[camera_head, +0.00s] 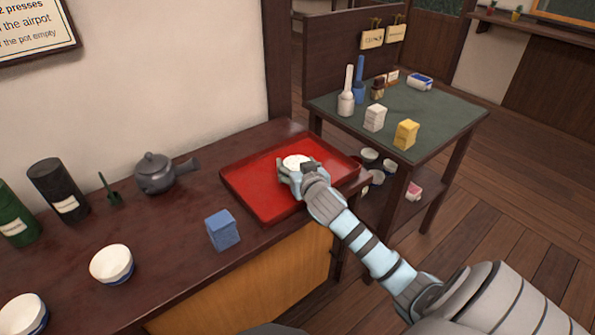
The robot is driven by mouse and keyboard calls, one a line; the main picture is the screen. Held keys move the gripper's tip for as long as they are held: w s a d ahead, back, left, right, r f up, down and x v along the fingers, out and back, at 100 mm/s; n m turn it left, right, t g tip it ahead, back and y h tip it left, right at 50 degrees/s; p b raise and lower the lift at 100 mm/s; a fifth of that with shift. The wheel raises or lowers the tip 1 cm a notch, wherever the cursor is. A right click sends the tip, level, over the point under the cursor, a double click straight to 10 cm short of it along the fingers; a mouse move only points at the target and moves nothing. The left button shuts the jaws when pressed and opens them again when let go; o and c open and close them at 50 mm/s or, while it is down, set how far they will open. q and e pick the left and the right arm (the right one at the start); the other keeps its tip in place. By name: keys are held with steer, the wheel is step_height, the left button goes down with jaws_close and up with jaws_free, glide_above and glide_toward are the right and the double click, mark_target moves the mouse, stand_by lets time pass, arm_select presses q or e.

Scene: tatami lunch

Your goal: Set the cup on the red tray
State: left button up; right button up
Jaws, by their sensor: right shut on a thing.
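The red tray (249,179) lies on the dark wooden counter, near its right end. My right gripper (289,173) is over the middle of the tray, shut on a white cup (297,161). The gripper hides much of the cup, and I cannot tell whether the cup touches the tray. My left gripper is not in view.
A grey teapot (155,173), a blue box (222,230), dark canisters (57,189) and white bowls (111,264) stand on the counter left of the tray. A green-topped table (437,117) with bottles and small boxes stands at the right. The tray's left part is clear.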

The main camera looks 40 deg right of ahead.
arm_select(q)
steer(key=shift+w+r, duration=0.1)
arm_select(e)
steer(key=shift+r, duration=0.15)
steer(key=o, duration=1.4)
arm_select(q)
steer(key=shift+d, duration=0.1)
arm_select(e)
steer(key=shift+s+r, duration=0.1)
steer(key=shift+s, duration=0.05)
steer(key=p+v, duration=0.4)
steer(key=v, duration=0.7)
steer(key=shift+r, duration=0.1)
steer(key=shift+s+a, duration=0.2)
steer(key=shift+s, duration=0.1)
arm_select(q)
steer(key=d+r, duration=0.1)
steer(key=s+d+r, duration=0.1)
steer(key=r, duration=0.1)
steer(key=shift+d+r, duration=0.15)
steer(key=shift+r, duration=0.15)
